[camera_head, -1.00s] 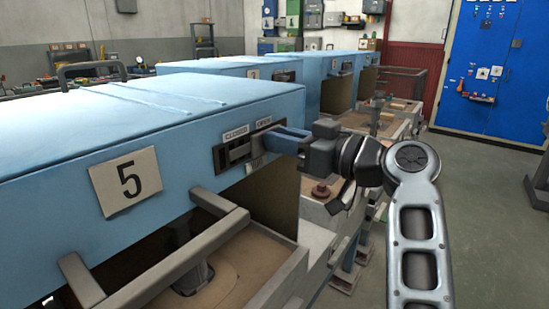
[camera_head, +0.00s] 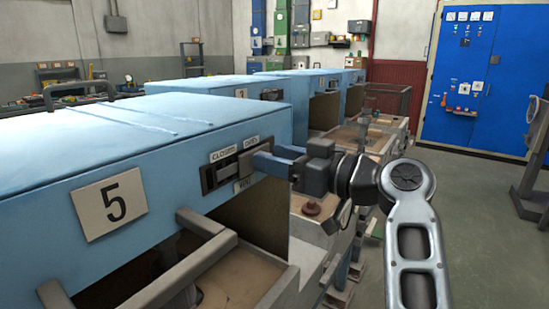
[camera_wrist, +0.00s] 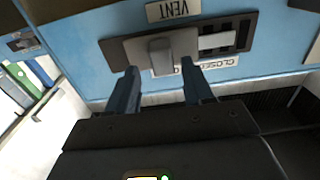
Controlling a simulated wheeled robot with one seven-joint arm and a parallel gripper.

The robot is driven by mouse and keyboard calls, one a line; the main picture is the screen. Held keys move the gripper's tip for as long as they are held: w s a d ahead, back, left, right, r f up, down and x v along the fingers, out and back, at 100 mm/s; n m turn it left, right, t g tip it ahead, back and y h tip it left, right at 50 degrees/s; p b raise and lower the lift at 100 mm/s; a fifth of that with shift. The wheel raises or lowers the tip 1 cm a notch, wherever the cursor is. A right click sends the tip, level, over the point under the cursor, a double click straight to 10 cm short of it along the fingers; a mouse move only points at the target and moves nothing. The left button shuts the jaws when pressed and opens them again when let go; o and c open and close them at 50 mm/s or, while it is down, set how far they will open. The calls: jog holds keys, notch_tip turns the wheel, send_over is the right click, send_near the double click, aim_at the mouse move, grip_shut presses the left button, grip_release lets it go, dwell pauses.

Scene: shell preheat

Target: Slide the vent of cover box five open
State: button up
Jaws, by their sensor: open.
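Cover box five (camera_head: 165,190) is the near light-blue box with a "5" plate on its front. Its vent (camera_head: 208,180) lies right of the plate, labelled CLOSED at left and OPEN at right. Dark slots show at the CLOSED end, and the slider plate sits toward the OPEN end. In the wrist view the vent appears upside down, with the slider's grey knob (camera_wrist: 160,56) left of the bared slots (camera_wrist: 225,42). My gripper (camera_head: 264,160) is open at the slider. Its fingers (camera_wrist: 160,84) stand either side of the knob, with gaps visible; contact cannot be told.
A grey handle bar (camera_head: 190,270) juts out below the box front. A bench with a brown knob (camera_head: 312,207) lies under my gripper. More blue boxes (camera_head: 262,85) stand behind. Open floor (camera_head: 480,230) lies to the right.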

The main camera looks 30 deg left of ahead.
jog(key=d, duration=0.7)
jog(key=shift+s+b, duration=0.3)
jog(key=shift+b, duration=0.05)
